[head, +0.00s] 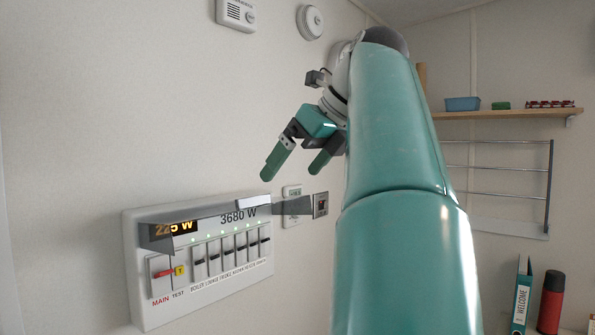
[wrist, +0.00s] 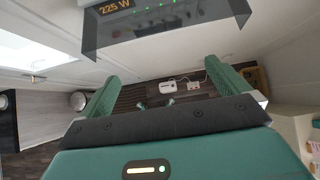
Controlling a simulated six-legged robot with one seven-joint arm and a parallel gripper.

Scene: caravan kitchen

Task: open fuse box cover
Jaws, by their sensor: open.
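The white fuse box (head: 133,265) is on the wall at lower left in the head view, with a row of switches and a lit 225 W display. Its smoked see-through cover (head: 290,207) appears swung up, standing out from the box, with the switches bare below it. A pale strip (head: 240,201) shows along the cover. In the wrist view the cover (wrist: 120,38) spans the top. My gripper (head: 293,168) is open and empty, above the cover's right part in the head view. Its fingers (wrist: 164,78) look apart from the cover; exact distance is unclear.
A small wall switch (head: 320,204) and a socket plate (head: 292,191) are right of the box. A shelf (head: 500,115) with small items and a wire rack (head: 500,170) are at right. A binder (head: 521,300) and red flask (head: 551,300) stand at lower right.

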